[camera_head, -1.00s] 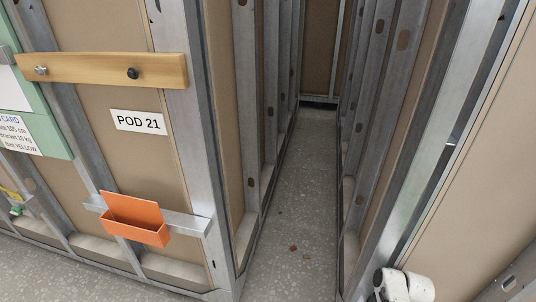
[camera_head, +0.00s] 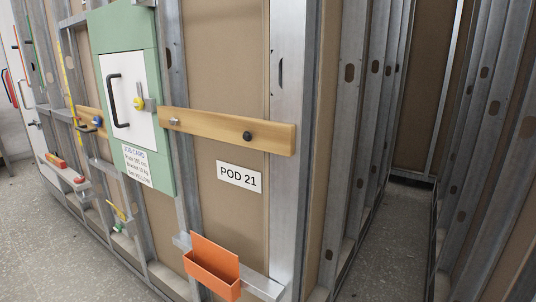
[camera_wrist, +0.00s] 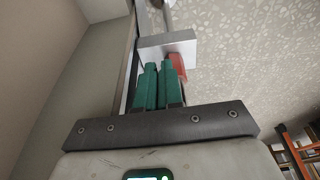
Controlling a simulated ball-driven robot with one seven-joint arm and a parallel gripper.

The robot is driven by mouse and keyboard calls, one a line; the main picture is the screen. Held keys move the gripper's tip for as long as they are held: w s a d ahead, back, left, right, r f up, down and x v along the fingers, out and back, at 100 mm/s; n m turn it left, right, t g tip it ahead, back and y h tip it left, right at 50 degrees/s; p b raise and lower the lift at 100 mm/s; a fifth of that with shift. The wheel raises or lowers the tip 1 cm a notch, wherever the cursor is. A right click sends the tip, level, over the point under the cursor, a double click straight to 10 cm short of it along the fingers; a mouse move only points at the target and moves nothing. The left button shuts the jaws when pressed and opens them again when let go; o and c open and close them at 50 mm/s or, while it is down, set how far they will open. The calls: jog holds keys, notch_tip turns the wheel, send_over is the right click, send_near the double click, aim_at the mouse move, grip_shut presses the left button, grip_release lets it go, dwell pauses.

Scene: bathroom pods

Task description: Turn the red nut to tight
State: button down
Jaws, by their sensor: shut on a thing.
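In the wrist view, my gripper (camera_wrist: 159,68) has two green fingers close together, pointing at a pale grey block or bracket (camera_wrist: 167,46). A small red part (camera_wrist: 177,66), which I take for the red nut, sits at the fingertips against the block. The fingers hide much of it, so its shape and how far it is turned are unclear. The fingers are shut on it. My gripper and the red nut do not show in the head view.
In the head view, an orange tray (camera_head: 213,266) and a wooden rail (camera_head: 228,131) are fixed to the pod wall. A green panel (camera_head: 160,168) carries a white door with a black handle, a yellow knob (camera_head: 138,103) and a job card (camera_head: 137,165). A narrow aisle (camera_head: 385,240) lies right.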

jog(key=shift+s+a+f+p, duration=0.35)
jog(key=shift+s+a+p, duration=0.3)
jog(key=shift+s+p, duration=0.3)
jog(key=shift+s+a+p, duration=0.2)
jog(key=shift+a+p, duration=0.25)
jog(key=shift+p, duration=0.2)
jog(key=shift+s+d, duration=0.2)
jog(key=shift+s, duration=0.15)
notch_tip(320, 180, up, 6)
jog(key=p, duration=0.6)
jog(key=shift+d, duration=0.2)
